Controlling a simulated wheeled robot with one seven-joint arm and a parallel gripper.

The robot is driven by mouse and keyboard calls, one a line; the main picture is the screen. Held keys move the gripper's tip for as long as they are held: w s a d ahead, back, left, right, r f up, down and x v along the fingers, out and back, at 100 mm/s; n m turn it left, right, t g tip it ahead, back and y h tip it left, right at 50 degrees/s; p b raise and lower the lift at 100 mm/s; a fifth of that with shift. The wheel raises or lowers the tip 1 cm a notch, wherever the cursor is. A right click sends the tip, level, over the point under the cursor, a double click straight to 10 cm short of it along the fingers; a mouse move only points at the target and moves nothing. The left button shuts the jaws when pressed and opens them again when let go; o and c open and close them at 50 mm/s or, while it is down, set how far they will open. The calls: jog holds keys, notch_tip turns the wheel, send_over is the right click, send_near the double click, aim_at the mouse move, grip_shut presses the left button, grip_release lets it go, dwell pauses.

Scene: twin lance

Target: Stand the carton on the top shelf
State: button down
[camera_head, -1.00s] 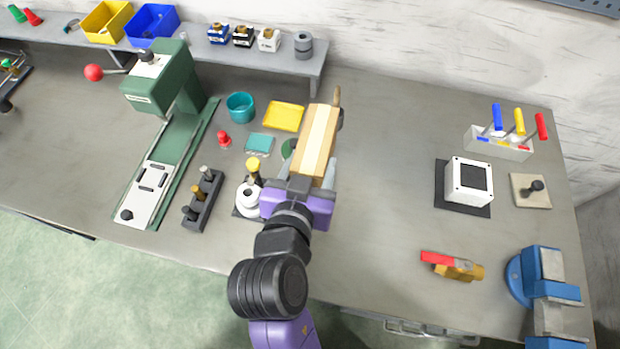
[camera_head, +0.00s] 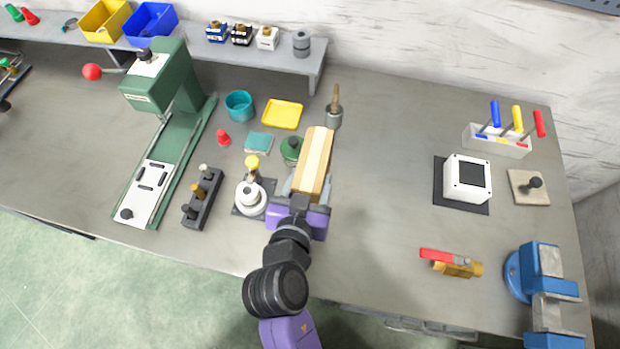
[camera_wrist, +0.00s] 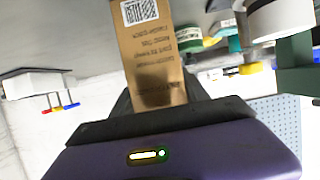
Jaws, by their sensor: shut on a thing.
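The carton (camera_head: 314,160) is a tan box with a pale stripe along its face. My gripper (camera_head: 304,195) is shut on its near end and holds it over the middle of the bench. In the wrist view the carton (camera_wrist: 150,58) shows printed text and a square code, and runs out beyond the jaws. The fingers are mostly hidden by the gripper body there. The top shelf (camera_head: 275,66) is the raised grey shelf along the back wall at upper left.
A green press (camera_head: 160,90) stands left of the carton. A green jar (camera_head: 291,150), a yellow tray (camera_head: 283,114) and a cup with a brush (camera_head: 333,116) are close by. Blue and yellow bins (camera_head: 152,24) crowd the shelf's left part.

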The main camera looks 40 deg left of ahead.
jog(key=c, duration=0.6)
grip_release()
jog(key=shift+f, duration=0.1)
jog(key=shift+r, duration=0.2)
jog(key=b+v, duration=0.1)
jog(key=v, duration=1.1)
jog(key=shift+b, duration=0.3)
jog(key=d+f+m+h, duration=0.1)
jog(key=d+f, duration=0.2)
jog(key=d, duration=0.7)
jog(key=d+f+m+h, duration=0.1)
jog(key=d+f, duration=0.2)
jog(key=d, duration=0.7)
jog(key=s+d+r, duration=0.1)
jog(key=d, duration=0.2)
jog(key=s+d+r+m+t+h, duration=0.1)
jog(key=s+d, duration=0.1)
jog(key=d, duration=0.2)
jog(key=s+d+r+m+t+h, duration=0.1)
jog(key=s+d, duration=0.1)
jog(key=d, duration=0.1)
jog(key=shift+d+r, duration=0.15)
jog(key=shift+o, duration=0.6)
jog(key=s+d+r+m+t+h, duration=0.1)
jog(key=s+d+r+m+h, duration=0.1)
jog(key=d, duration=0.4)
notch_tip(320, 180, up, 3)
jog(key=shift+s+f+h, duration=0.1)
jog(key=shift+s+h, duration=0.5)
jog(key=shift+s, duration=0.5)
